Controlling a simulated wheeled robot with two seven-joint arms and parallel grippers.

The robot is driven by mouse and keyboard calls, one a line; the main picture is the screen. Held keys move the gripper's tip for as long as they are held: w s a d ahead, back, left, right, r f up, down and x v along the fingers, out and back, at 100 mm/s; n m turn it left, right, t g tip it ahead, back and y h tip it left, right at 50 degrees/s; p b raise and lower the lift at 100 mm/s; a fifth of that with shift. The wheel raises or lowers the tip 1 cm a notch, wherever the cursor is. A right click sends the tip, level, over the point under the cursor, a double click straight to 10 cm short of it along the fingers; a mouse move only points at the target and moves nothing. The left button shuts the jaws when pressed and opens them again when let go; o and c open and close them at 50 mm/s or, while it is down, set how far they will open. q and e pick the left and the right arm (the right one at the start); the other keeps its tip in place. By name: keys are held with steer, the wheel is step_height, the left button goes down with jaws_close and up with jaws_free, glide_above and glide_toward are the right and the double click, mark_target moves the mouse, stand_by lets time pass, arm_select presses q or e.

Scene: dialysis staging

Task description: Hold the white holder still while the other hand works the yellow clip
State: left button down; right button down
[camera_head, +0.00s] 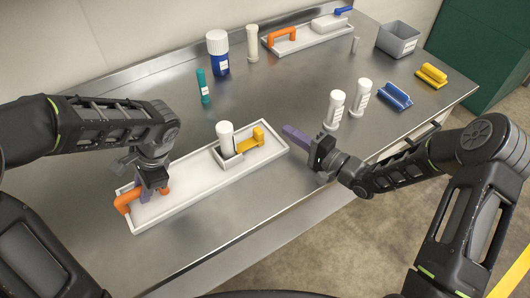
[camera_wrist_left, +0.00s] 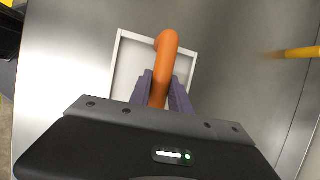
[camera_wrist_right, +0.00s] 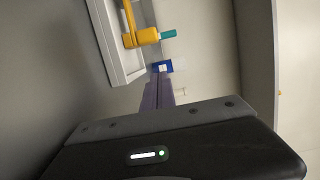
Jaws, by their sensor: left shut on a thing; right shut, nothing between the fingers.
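The white holder (camera_head: 190,199) is a long shallow tray on the steel table, with an orange handle (camera_head: 123,202) at its near left end. My left gripper (camera_head: 153,190) is shut on this orange handle, which shows between the purple fingers in the left wrist view (camera_wrist_left: 164,62). The yellow clip (camera_head: 251,139) stands at the holder's right part, beside a white cylinder (camera_head: 225,138) in a small square socket. It also shows in the right wrist view (camera_wrist_right: 147,36). My right gripper (camera_head: 296,137) is shut and empty, just right of the holder's end, apart from the clip.
Two white bottles (camera_head: 334,110) stand right of my right gripper, near a blue rack (camera_head: 396,97) and a yellow rack (camera_head: 431,76). A teal tube (camera_head: 203,86) and blue jar (camera_head: 218,54) stand behind the holder. A second tray (camera_head: 300,42) and grey bin (camera_head: 397,40) are farther back.

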arm_select(q)
steer(key=shift+a, duration=0.1)
arm_select(e)
steer(key=v, duration=1.6)
steer(key=shift+s+d, duration=0.25)
steer(key=shift+s, duration=0.05)
arm_select(q)
steer(key=c, duration=1.1)
jaws_free()
steer(key=shift+o, duration=1.1)
arm_select(e)
steer(key=shift+r, duration=0.1)
arm_select(q)
steer(key=p+v, duration=0.5)
steer(key=v, duration=0.3)
arm_select(e)
step_height(320, 180, up, 5)
steer(key=shift+r, duration=0.1)
